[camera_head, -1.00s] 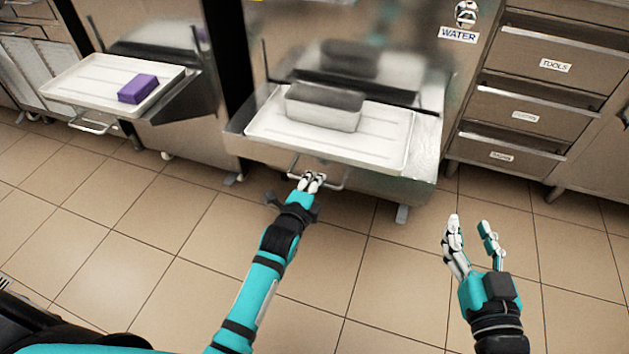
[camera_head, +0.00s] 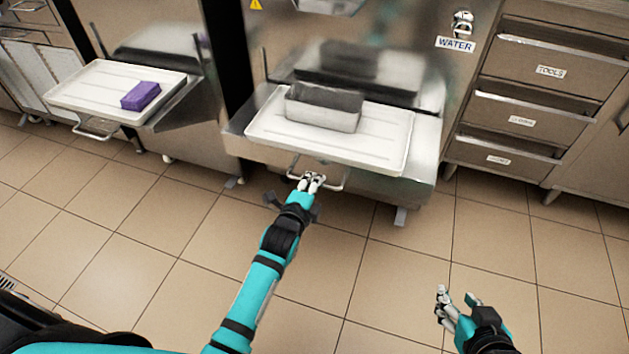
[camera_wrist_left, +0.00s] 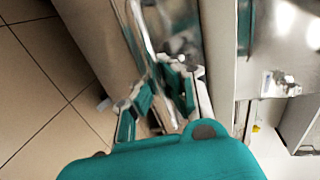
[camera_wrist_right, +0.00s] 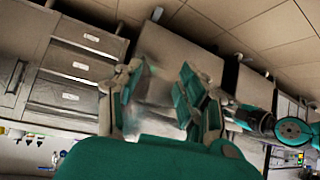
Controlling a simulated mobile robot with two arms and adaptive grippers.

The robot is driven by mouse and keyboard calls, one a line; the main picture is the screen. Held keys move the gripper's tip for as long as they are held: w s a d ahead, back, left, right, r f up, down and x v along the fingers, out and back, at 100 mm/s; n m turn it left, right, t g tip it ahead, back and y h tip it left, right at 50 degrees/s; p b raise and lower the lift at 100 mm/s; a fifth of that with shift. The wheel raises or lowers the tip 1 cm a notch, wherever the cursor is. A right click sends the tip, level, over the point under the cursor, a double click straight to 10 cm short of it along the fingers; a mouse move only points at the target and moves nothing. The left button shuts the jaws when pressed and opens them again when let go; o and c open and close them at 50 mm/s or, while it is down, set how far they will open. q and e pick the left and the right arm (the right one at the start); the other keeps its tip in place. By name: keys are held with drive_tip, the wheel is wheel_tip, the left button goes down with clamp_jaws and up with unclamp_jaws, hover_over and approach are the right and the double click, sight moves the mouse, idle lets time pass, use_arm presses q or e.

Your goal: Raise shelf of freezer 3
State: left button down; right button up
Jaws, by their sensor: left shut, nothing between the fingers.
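The shelf is a white tray (camera_head: 385,138) on the front of the middle steel freezer (camera_head: 425,105). It lies roughly level and carries a grey metal pan (camera_head: 322,116). A thin wire handle (camera_head: 340,186) hangs under its front edge. My left gripper (camera_head: 311,183) is at this handle, near its middle, with the fingers shut and nothing between them. Whether the fingers touch the handle cannot be told. The left wrist view shows these fingers (camera_wrist_left: 165,85) close to a steel surface. My right gripper (camera_head: 458,304) is empty and open at the lower right, with its fingers apart in the right wrist view (camera_wrist_right: 158,95).
A second freezer at the left has a white tray (camera_head: 75,88) with a purple box (camera_head: 140,95) and a similar handle (camera_head: 95,130). Steel drawers (camera_head: 535,75), one labelled TOOLS, stand at the right. The tiled floor (camera_head: 375,285) in front is clear.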

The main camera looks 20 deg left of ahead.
sight(319, 152)
use_arm(q)
wheel_tip(319, 152, up, 4)
drive_tip(key=p, duration=0.3)
drive_tip(key=shift+r+p, duration=0.1)
drive_tip(key=shift+p, duration=0.25)
use_arm(e)
drive_tip(key=s+d+f+g+h, duration=0.1)
drive_tip(key=s+d+f+g, duration=0.2)
drive_tip(key=s+f+g, duration=0.35)
use_arm(q)
wheel_tip(319, 152, up, 4)
drive_tip(key=p, duration=0.4)
drive_tip(key=r+p, duration=0.1)
drive_tip(key=p, duration=0.1)
drive_tip(key=shift+r+p, duration=0.3)
drive_tip(key=shift+r, duration=0.1)
use_arm(e)
drive_tip(key=s+f, duration=0.3)
drive_tip(key=f, duration=0.6)
drive_tip(key=s+f, duration=0.3)
drive_tip(key=f, duration=0.6)
drive_tip(key=shift+s+d+g+h, duration=0.25)
drive_tip(key=shift+s+g+h, duration=0.05)
drive_tip(key=shift+s+g, duration=0.15)
use_arm(q)
drive_tip(key=c, duration=2)
unclamp_jaws()
